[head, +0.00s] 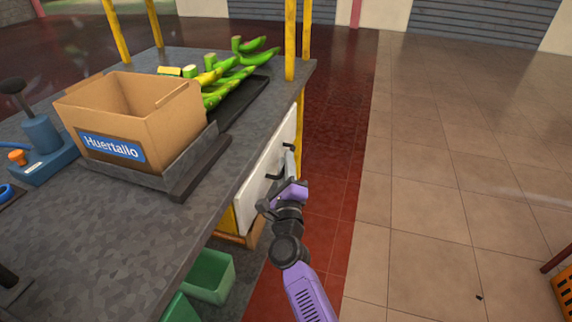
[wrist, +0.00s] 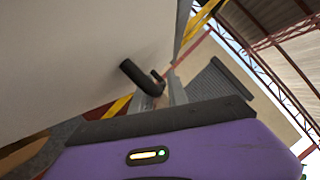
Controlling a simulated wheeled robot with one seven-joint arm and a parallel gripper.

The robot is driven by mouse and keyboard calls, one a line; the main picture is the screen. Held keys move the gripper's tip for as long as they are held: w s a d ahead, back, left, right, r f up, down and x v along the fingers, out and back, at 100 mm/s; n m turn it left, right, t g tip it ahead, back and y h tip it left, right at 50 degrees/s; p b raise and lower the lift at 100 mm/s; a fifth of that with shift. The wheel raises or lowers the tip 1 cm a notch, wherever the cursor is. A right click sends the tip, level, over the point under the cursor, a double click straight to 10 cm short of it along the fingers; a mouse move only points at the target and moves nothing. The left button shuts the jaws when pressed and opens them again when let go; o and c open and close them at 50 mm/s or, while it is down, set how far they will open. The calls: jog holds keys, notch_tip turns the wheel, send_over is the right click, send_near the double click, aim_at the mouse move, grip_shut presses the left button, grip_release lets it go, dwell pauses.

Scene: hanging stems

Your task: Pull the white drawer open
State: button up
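The white drawer (head: 254,189) is under the right edge of the grey worktop, and its front looks flush below that edge. A black handle (head: 273,177) stands out from the front. In the wrist view the white front (wrist: 80,60) fills the left side, and the curved black handle (wrist: 138,75) reaches toward my fingers. My gripper (head: 290,163) is at the handle, close to the drawer front.
A cardboard box (head: 165,128) and green bananas (head: 225,78) on a dark tray are on the worktop (head: 130,225). A blue device (head: 43,145) is at the left. A green bin (head: 210,277) is under the worktop. Yellow posts (head: 291,40) rise at the corner.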

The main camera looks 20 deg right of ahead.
grip_shut()
dwell(1.3)
